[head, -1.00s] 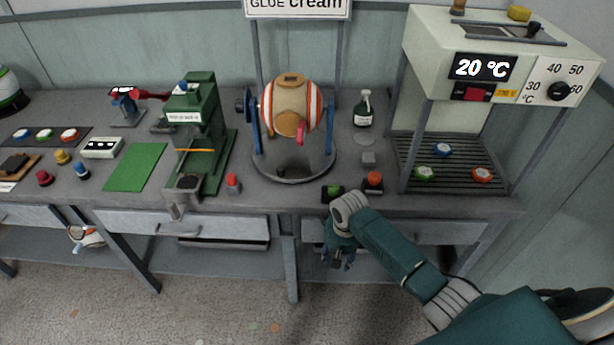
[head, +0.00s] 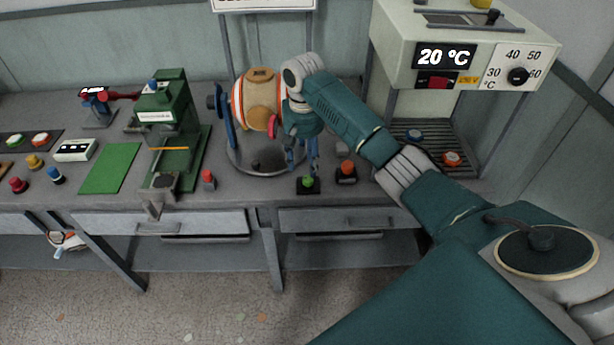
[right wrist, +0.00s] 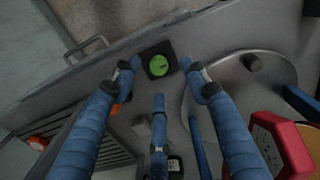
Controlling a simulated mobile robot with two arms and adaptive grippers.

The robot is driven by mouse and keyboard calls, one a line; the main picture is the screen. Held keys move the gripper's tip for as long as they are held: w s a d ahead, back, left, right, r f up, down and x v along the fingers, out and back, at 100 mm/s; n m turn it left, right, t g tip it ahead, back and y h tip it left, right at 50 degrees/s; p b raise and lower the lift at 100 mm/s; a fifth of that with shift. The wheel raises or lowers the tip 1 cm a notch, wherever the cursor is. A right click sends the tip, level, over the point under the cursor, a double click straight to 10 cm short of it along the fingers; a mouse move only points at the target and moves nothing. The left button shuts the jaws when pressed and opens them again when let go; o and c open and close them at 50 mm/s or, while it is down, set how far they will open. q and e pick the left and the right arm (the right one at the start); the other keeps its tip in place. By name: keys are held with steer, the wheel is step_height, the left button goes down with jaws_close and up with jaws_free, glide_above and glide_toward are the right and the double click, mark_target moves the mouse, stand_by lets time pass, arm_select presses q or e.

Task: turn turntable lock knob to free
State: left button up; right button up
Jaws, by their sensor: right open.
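The turntable (head: 238,158) is a grey disc under an orange-and-white striped barrel (head: 258,98) on blue supports. A small dark knob (head: 256,164) stands on its front part; it also shows in the right wrist view (right wrist: 253,62). I cannot tell for sure whether this is the lock knob, or its setting. A round green knob or button (head: 307,185) on a black base sits right of the disc at the table's front edge. My right gripper (head: 302,170) is open and empty, pointing down above the green one, which shows between its fingertips in the right wrist view (right wrist: 160,65).
A red-orange button (head: 347,168) stands just right of my gripper. The barrel's red part (right wrist: 290,145) is close to the gripper. A green press (head: 172,125) stands left, and a heater cabinet (head: 400,45) right. The table front (head: 235,195) is mostly clear.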

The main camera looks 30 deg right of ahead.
mark_target(308, 178)
steer(key=shift+m, duration=0.4)
steer(key=f, duration=0.2)
steer(key=d+f+p, duration=0.1)
steer(key=f, duration=0.5)
steer(key=shift+w+d+f, duration=0.15)
steer(key=shift+w+d, duration=0.15)
steer(key=shift+w, duration=0.1)
steer(key=shift+c, duration=0.6)
jaws_close()
